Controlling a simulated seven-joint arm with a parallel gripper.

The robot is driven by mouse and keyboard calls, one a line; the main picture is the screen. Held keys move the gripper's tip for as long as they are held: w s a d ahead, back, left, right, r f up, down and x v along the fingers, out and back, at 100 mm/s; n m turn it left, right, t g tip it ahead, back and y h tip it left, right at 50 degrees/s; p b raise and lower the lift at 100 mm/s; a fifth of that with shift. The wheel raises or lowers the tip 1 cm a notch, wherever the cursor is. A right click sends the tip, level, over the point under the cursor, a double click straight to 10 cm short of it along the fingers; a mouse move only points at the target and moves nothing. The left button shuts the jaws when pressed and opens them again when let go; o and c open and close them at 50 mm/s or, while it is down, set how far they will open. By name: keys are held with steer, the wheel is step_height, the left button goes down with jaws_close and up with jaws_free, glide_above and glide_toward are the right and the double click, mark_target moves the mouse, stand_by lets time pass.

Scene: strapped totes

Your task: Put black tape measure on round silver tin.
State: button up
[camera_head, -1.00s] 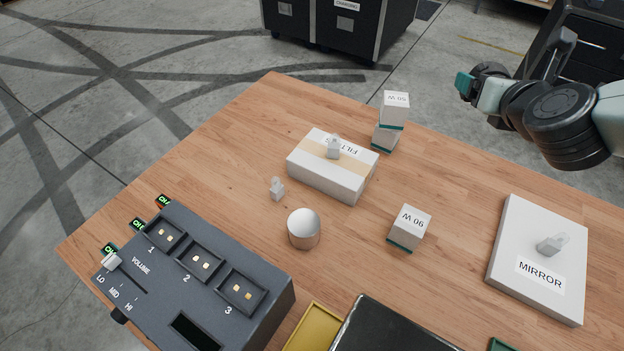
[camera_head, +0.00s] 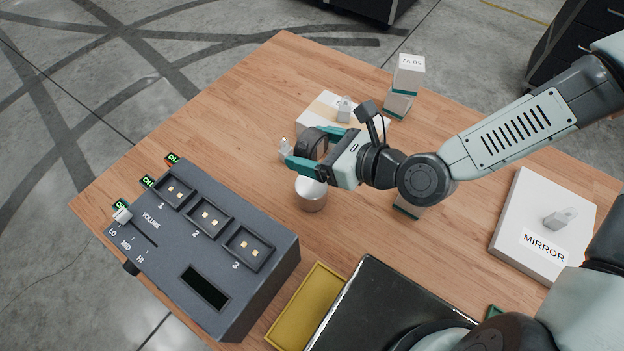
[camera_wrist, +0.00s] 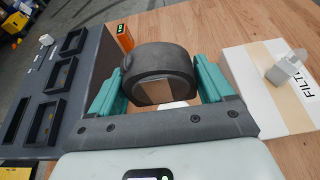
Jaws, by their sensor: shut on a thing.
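In the wrist view the tape measure (camera_wrist: 158,58) is held between both fingers of my gripper (camera_wrist: 158,85). The round silver tin (camera_head: 311,196) stands upright on the wooden table. In the head view the held tape measure appears above and slightly behind the tin. The gripper hides part of the tin's top. I cannot tell the exact height gap.
A grey control box (camera_head: 262,290) is at the left. A yellow tray (camera_head: 308,305) and a black case (camera_head: 375,305) lie in front. Stacked bulb boxes (camera_head: 408,76) stand behind.

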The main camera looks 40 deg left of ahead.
mark_target(313, 185)
step_height(313, 185, down, 9)
steer(key=shift+f, duration=0.15)
stand_by(0.4)
steer(key=shift+f, duration=0.1)
steer(key=o, duration=1.1)
steer(key=v, duration=1.2)
